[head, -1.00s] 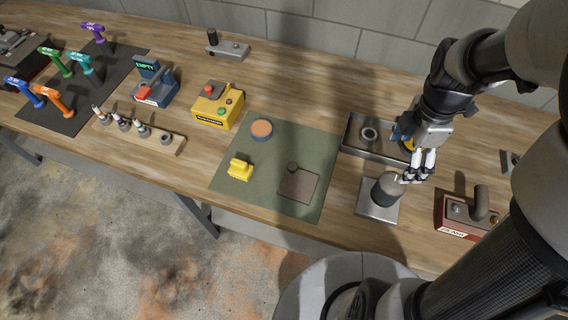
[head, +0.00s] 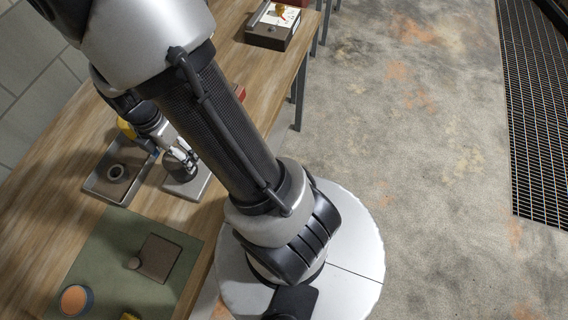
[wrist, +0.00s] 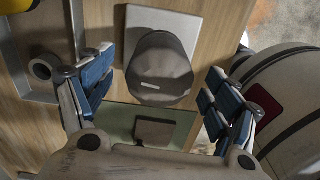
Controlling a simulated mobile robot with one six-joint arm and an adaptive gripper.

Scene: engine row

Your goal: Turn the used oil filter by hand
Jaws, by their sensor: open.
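The used oil filter, a dark grey cylinder (wrist: 158,75), stands on a pale square plate (wrist: 180,22) in the wrist view. My gripper (wrist: 150,80) is open, with one blue-padded finger on each side of the filter and visible gaps between pads and filter. In the head view the filter (head: 177,172) is partly hidden behind my gripper (head: 188,160), on its plate (head: 192,190) near the bench's front edge. I cannot tell how far down the filter the fingers reach.
A grey metal tray (head: 92,187) holding a dark ring (head: 116,172) lies left of the filter. A green mat (head: 105,238) carries a brown square plate (head: 160,258) and an orange-topped round tin (head: 76,299). A dark box (head: 270,30) sits farther along the bench.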

